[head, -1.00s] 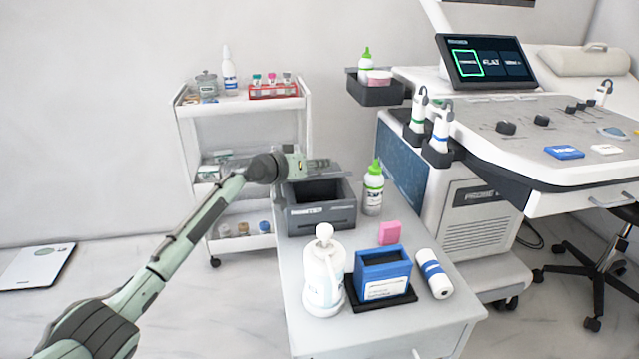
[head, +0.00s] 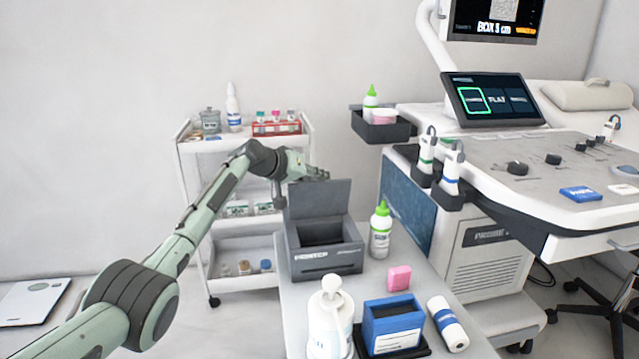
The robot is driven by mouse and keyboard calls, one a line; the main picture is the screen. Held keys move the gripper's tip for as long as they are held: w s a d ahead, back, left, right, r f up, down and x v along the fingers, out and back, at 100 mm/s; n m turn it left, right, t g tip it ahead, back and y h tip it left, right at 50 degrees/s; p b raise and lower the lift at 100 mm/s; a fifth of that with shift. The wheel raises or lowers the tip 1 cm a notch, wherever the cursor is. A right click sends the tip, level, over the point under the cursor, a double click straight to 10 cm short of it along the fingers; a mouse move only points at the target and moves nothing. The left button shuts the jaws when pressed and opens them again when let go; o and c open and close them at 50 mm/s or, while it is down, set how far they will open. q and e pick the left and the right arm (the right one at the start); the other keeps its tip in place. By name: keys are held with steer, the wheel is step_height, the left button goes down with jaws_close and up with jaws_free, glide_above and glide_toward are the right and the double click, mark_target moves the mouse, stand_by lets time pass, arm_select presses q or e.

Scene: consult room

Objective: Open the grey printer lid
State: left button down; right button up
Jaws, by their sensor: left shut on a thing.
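The grey printer (head: 327,262) stands on the white cabinet top with its dark inside showing. Its grey lid (head: 318,203) stands raised, about upright, at the back of the body. My left gripper (head: 322,174) is at the top edge of the lid, shut on it. The fingertips are small and partly hidden here. My right gripper is out of view.
A green-capped bottle (head: 381,232) stands right of the printer. A white shelf cart (head: 245,140) is behind my left arm; the ultrasound machine (head: 485,250) is right.

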arm_select(q)
steer(key=shift+w+a+f, duration=0.15)
steer(key=shift+w+a, duration=0.3)
steer(key=shift+w, duration=0.2)
steer(key=shift+a, duration=0.1)
steer(key=c, duration=1.4)
jaws_free()
steer(key=shift+a+f, duration=0.1)
steer(key=shift+s, duration=0.15)
steer(key=v, duration=1.1)
steer(key=shift+s+r, duration=0.25)
steer(key=shift+r, duration=0.1)
steer(key=shift+a, duration=0.15)
